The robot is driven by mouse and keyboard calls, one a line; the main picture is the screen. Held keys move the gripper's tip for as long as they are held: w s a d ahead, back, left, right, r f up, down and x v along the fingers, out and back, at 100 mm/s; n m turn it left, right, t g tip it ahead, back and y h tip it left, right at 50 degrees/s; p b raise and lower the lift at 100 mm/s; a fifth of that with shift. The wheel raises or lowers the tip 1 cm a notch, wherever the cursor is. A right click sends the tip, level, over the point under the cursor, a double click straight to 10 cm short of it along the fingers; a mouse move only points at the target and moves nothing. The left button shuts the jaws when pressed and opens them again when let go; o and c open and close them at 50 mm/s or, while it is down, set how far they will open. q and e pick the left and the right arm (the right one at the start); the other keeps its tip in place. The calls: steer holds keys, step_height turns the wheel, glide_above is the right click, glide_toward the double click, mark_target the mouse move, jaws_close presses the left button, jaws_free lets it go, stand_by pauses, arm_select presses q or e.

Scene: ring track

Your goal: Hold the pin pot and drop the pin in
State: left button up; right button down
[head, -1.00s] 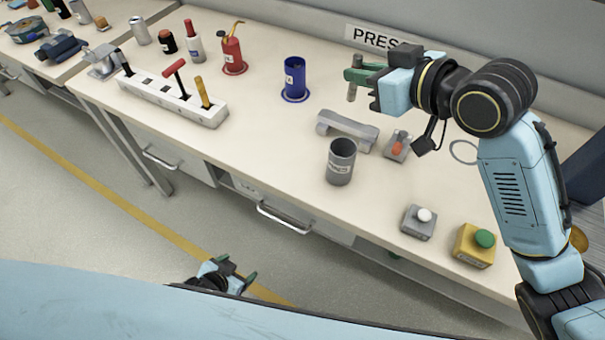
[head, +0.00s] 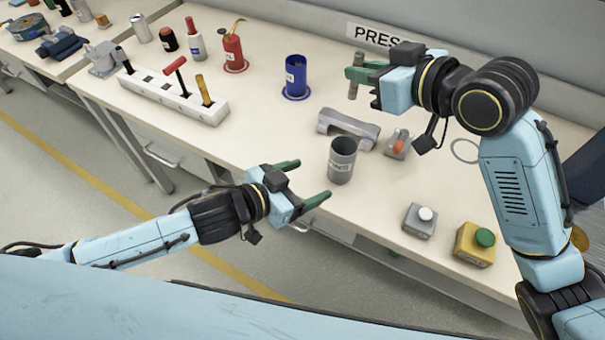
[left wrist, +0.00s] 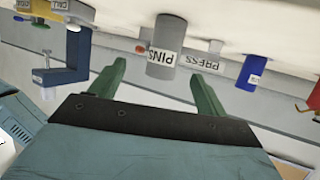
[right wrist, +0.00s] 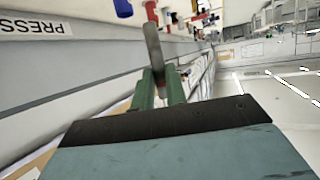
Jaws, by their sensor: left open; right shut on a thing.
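The pin pot (head: 342,162) is a dark grey open cup standing upright near the bench's front edge. In the left wrist view the pot (left wrist: 166,42) shows its PINS label upside down, beyond and between the open fingers. My left gripper (head: 311,180) is open and empty at the bench edge, just left of the pot and apart from it. My right gripper (head: 362,75) is shut on the pin, a grey rod (head: 353,88), held above the back of the bench. The pin (right wrist: 153,45) also shows between the fingers in the right wrist view.
A grey press (head: 347,128) lies behind the pot, with an orange-knobbed block (head: 398,143) right of it. A white-button box (head: 420,218) and a green-button yellow box (head: 475,243) stand front right. A blue pot (head: 295,77) and tool rack (head: 170,95) stand left.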

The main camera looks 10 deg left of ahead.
mark_target(333, 166)
arm_select(q)
steer(key=shift+w+a+f, duration=0.1)
steer(key=shift+w, duration=0.6)
steer(key=x, duration=1.1)
steer(key=shift+w+f, duration=0.15)
steer(key=shift+f, duration=0.1)
steer(key=c, duration=1.1)
steer(key=shift+o, duration=0.2)
